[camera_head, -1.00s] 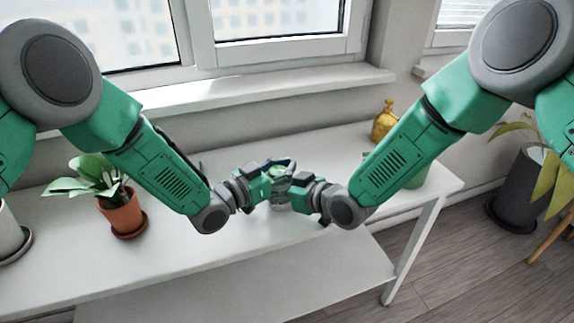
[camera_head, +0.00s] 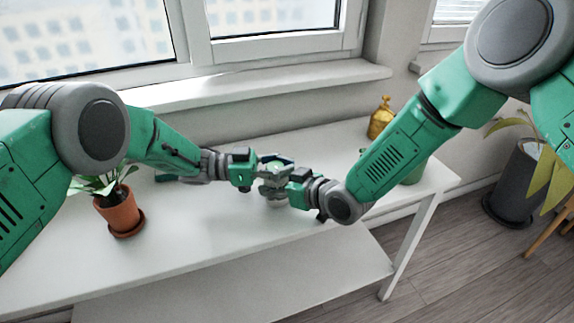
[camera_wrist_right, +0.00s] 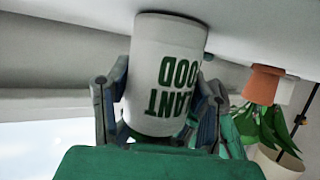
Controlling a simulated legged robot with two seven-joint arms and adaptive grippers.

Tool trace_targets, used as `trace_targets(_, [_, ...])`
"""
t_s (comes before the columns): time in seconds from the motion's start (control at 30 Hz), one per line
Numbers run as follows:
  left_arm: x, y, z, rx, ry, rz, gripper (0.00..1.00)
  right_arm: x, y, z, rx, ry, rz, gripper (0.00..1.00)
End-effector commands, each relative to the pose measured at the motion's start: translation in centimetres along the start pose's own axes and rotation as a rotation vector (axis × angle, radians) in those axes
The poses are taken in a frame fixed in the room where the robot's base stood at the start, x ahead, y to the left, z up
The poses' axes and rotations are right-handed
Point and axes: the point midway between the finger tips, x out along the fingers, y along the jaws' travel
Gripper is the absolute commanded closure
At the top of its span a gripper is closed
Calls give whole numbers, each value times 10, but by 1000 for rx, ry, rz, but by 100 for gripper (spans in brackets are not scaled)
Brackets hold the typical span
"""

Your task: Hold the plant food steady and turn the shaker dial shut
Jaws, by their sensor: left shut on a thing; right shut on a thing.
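The plant food shaker is a white can with green lettering (camera_wrist_right: 165,70), upside down in the right wrist view. In the head view only a small pale part of it (camera_head: 275,203) shows below the jaws, near the white table. My right gripper (camera_head: 281,189) is shut around the can from the right; its fingers (camera_wrist_right: 162,100) flank the can in the wrist view. My left gripper (camera_head: 272,166) is shut at the can's top, over the green dial (camera_head: 276,168). The dial is mostly hidden by the fingers, and its setting cannot be read.
The white table (camera_head: 190,245) is largely bare in front. A potted plant in a terracotta pot (camera_head: 119,212) stands at the left, close to my left arm.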

Motion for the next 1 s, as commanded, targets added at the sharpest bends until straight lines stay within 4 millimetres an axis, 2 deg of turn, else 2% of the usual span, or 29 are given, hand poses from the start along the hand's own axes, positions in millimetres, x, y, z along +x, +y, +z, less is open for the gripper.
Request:
trace_targets(0.03, [-7, -3, 3, 4, -10, 8, 100, -2, 6, 2, 3, -5, 10, 86])
trace_targets(0.3, [-7, -1, 2, 3, -13, 71, 100, -2, 5, 3, 2, -5, 9, 86])
trace_targets(0.73, [-7, 0, 3, 1, -14, 80, 100, -2, 5, 3, 1, -6, 8, 86])
trace_targets(0.77, [-7, 0, 3, 1, -15, 80, 80, -2, 5, 3, 1, -6, 8, 86])
trace_targets(0.83, [-7, 0, 3, 1, -13, 81, 56, -2, 5, 3, 1, -6, 7, 86])
trace_targets(0.87, [-6, 0, 3, 1, -13, 81, 51, -2, 4, 3, 1, -6, 7, 86])
trace_targets(1.0, [-4, 1, 2, 1, -10, 84, 51, -1, 2, 3, 1, -6, 3, 86])
